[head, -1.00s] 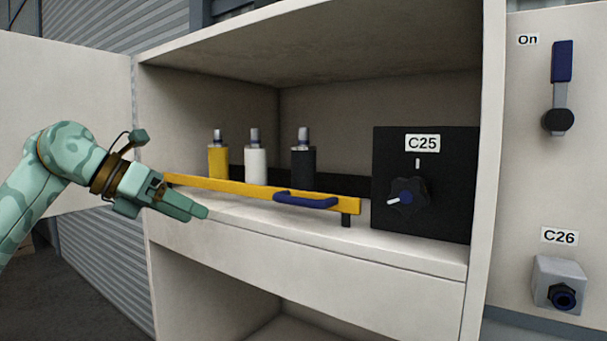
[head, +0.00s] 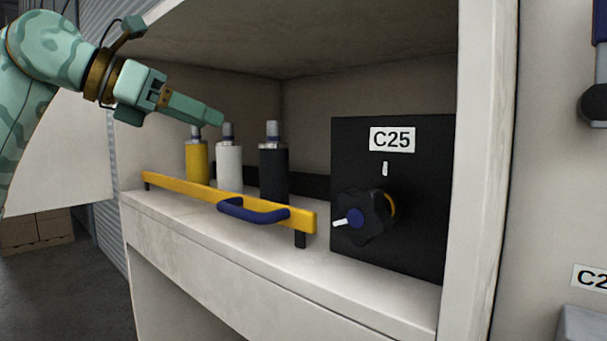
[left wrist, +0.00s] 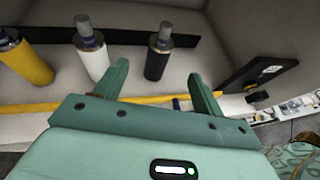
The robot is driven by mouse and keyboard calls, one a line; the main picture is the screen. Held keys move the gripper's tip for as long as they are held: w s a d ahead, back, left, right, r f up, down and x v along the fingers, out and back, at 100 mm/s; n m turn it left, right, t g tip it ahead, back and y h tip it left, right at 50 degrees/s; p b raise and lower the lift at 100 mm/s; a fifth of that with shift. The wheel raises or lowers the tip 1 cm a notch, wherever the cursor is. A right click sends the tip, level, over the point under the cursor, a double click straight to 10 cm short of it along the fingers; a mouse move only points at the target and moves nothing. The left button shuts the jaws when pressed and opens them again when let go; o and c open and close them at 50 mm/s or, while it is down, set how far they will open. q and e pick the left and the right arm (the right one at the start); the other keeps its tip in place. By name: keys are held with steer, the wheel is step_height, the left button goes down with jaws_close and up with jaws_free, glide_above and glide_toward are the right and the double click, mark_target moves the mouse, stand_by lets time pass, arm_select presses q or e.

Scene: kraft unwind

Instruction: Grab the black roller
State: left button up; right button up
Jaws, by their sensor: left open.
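The black roller (head: 273,170) stands upright on the cabinet shelf, with a grey metal top, rightmost of three rollers. It also shows in the left wrist view (left wrist: 157,63), ahead of and between the two fingers, apart from them. My left gripper (head: 215,117) is raised in front of the shelf, at the height of the roller tops and to the left of the black roller. In the left wrist view its fingers (left wrist: 160,85) are spread with nothing between them. My right gripper is not in view.
A white roller (head: 229,166) and a yellow roller (head: 197,162) stand left of the black one. A yellow bar (head: 180,187) with a blue handle (head: 250,212) runs across the shelf front. The black C25 box (head: 420,200) with a knob stands at right.

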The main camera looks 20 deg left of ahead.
mark_target(282, 154)
arm_select(q)
steer(key=p+x, duration=0.1)
steer(key=x, duration=1)
steer(key=shift+s+d, duration=0.1)
steer(key=p+x, duration=0.2)
steer(key=x, duration=0.2)
steer(key=shift+d+f, duration=0.15)
steer(key=shift+f, duration=0.15)
steer(key=shift+w+d+f, duration=0.1)
steer(key=shift+w+f, duration=0.05)
steer(key=shift+w, duration=0.15)
steer(key=shift+s, duration=0.25)
steer(key=c, duration=1.3)
steer(key=shift+w, duration=0.1)
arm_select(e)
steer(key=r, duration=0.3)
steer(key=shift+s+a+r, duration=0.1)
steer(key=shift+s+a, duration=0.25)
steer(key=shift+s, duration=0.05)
